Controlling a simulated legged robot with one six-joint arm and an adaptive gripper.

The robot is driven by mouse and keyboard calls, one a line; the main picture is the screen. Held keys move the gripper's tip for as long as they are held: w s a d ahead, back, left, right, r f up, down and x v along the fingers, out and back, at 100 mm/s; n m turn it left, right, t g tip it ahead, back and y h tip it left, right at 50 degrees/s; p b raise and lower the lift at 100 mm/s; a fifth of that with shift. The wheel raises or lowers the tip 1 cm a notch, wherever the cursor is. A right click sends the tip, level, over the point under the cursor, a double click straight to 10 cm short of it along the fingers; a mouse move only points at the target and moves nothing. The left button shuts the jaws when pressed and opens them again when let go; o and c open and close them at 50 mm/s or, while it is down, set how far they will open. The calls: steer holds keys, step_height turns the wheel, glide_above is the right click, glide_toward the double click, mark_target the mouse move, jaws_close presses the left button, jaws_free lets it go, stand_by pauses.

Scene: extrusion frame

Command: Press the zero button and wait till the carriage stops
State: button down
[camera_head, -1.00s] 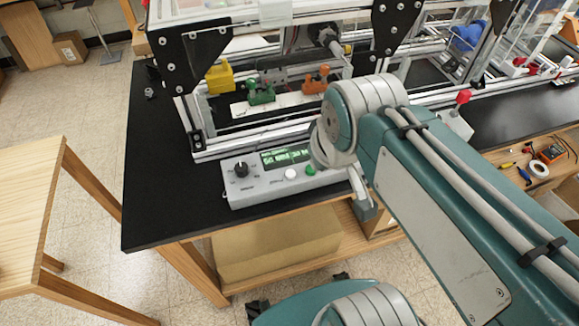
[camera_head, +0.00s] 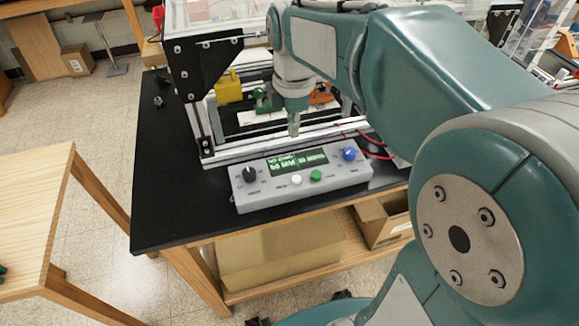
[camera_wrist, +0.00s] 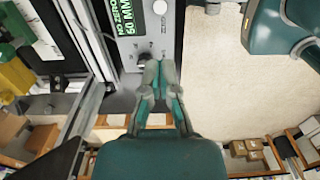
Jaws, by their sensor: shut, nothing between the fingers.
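The grey control box (camera_head: 300,182) sits on the black bench top in front of the extrusion frame (camera_head: 228,155). Its lit display (camera_wrist: 129,20) reads "NO ZERO" and "50 MM" in the wrist view. The small labels are too blurred to read. My gripper (camera_head: 293,132) is shut and empty, pointing down above the box's back edge. I cannot make out the carriage.
Yellow (camera_head: 229,88) and green (camera_head: 262,100) parts stand inside the frame behind the box. Red cables (camera_head: 378,145) lie at its right.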

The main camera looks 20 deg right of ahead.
mark_target(293, 179)
steer(key=shift+d+f, duration=0.1)
step_height(293, 179, down, 14)
steer(key=shift+r, duration=0.1)
stand_by(0.6)
